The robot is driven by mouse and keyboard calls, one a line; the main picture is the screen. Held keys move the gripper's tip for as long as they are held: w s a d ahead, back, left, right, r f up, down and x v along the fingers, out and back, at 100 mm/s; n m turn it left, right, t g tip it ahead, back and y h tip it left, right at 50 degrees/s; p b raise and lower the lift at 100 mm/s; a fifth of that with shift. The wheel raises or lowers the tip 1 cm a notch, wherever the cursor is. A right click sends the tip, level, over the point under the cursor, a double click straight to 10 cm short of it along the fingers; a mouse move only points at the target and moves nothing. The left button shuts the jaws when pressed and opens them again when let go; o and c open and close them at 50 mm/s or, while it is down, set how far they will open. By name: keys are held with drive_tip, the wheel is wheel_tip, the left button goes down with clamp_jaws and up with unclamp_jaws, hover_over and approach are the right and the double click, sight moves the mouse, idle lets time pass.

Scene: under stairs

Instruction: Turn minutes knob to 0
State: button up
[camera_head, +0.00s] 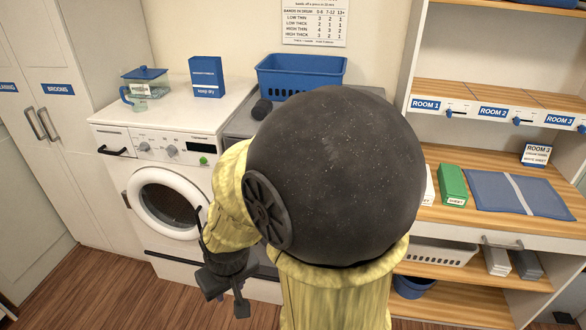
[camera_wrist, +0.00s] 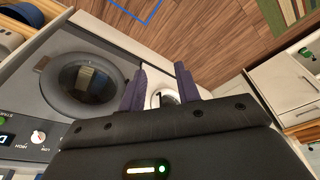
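My gripper (camera_head: 228,297) is low in front of the machines in the head view, its fingers apart. In the wrist view my gripper (camera_wrist: 160,82) is open. A white round thing with a dark mark (camera_wrist: 166,98) shows between and beyond the fingers; I cannot tell what it is or whether they touch it. A grey machine (camera_wrist: 48,60) with a round door has a white knob (camera_wrist: 38,136) on its panel, left of my gripper. The white washer (camera_head: 165,190) carries two knobs (camera_head: 144,147) in the head view. I cannot tell which is the minutes knob.
My arm hides most of the grey machine (camera_head: 242,124) in the head view. A blue basket (camera_head: 300,72) and a dark rolled thing (camera_head: 262,109) are on top of it. Shelves (camera_head: 470,215) stand at right. Wooden floor (camera_head: 110,290) is open in front.

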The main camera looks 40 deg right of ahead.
drive_tip(key=w+d+f+m+t+h, duration=0.25)
drive_tip(key=w+d+m, duration=0.2)
drive_tip(key=w, duration=0.25)
drive_tip(key=w+d+f+m+t+h, duration=0.1)
drive_tip(key=w+d+f+m+t, duration=0.2)
drive_tip(key=w+d, duration=0.35)
drive_tip(key=w+d+r+m+t+h, duration=0.1)
drive_tip(key=w+d+h, duration=0.1)
drive_tip(key=d+h, duration=0.3)
drive_tip(key=w+d+r+m+t+h+p, duration=0.1)
drive_tip(key=d+h, duration=0.4)
drive_tip(key=d, duration=0.5)
drive_tip(key=shift+w+t, duration=0.5)
drive_tip(key=shift+t, duration=0.25)
drive_tip(key=shift+m, duration=0.25)
drive_tip(key=p+x, duration=0.5)
drive_tip(key=x, duration=1.2)
drive_tip(key=shift+d, duration=0.2)
drive_tip(key=shift+w+r, duration=0.1)
drive_tip(key=shift+r, duration=0.05)
drive_tip(key=shift+c, duration=0.2)
